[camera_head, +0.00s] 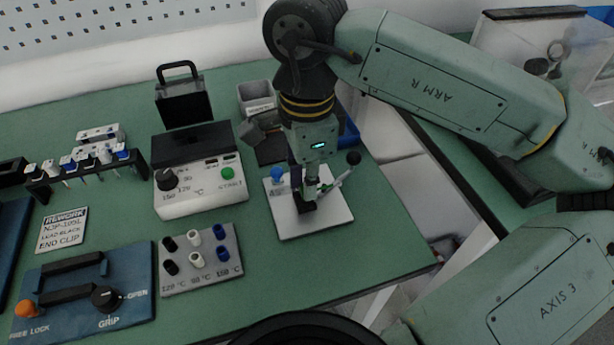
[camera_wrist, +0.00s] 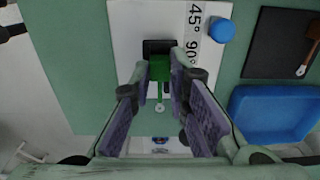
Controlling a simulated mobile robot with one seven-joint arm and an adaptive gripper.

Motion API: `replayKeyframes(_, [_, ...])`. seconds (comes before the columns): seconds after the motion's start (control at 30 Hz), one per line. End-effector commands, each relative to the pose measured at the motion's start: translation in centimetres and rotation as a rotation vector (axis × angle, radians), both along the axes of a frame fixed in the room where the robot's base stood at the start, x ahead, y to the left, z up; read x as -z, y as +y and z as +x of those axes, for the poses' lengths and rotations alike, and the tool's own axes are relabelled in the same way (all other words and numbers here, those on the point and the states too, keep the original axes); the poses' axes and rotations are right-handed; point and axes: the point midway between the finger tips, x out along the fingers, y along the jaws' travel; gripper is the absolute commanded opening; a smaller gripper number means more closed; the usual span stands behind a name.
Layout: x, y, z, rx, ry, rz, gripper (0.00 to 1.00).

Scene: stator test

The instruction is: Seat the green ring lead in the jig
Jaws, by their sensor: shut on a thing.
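The jig is a white plate (camera_head: 331,214) with a blue knob (camera_head: 277,174) and a small black block. In the wrist view the plate (camera_wrist: 130,32) carries 45° and 90° marks, the blue knob (camera_wrist: 222,31) and the black block (camera_wrist: 156,45). My gripper (camera_head: 309,190) is low over the plate. In the wrist view my gripper (camera_wrist: 161,76) is shut on the green ring lead (camera_wrist: 160,69), whose green body lies between the fingertips. Its metal ring end (camera_wrist: 159,108) points back toward the palm. The green body meets the black block in the picture; whether it is inside is unclear.
A black-knobbed lever (camera_head: 353,158) rises close right of my gripper. A white heater unit (camera_head: 200,190) and a grey terminal block (camera_head: 202,275) stand left.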

Motion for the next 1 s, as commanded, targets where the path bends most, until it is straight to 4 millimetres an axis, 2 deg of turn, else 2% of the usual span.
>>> replayKeyframes(1.0, [0.77, 0.02, 0.02, 0.0, 0.0, 0.0, 0.0])
